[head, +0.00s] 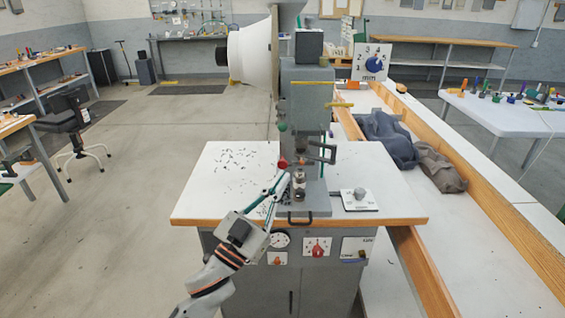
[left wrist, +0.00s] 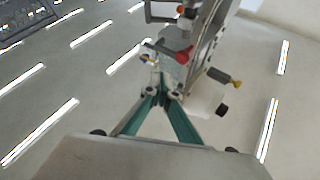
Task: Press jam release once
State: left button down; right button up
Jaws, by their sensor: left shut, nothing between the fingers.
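The eyelet press (head: 306,110) stands on a white-topped bench, with a red knob (head: 282,163) low on its front and a small green knob (head: 282,127) above. I cannot tell for sure which part is the jam release. My left gripper (head: 281,181) reaches in from the front left, its teal fingers shut and empty, with the tips just below the red knob; touching or apart is unclear. My right gripper is not in view.
Small dark pieces (head: 235,160) lie scattered on the bench top (head: 385,195). A grey dial (head: 361,194) sits on a plate at right. A wood-edged trough (head: 480,215) with dark cloth runs along the right.

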pick_arm(q)
jog(key=shift+s+p, duration=0.35)
jog(key=shift+s, duration=0.9)
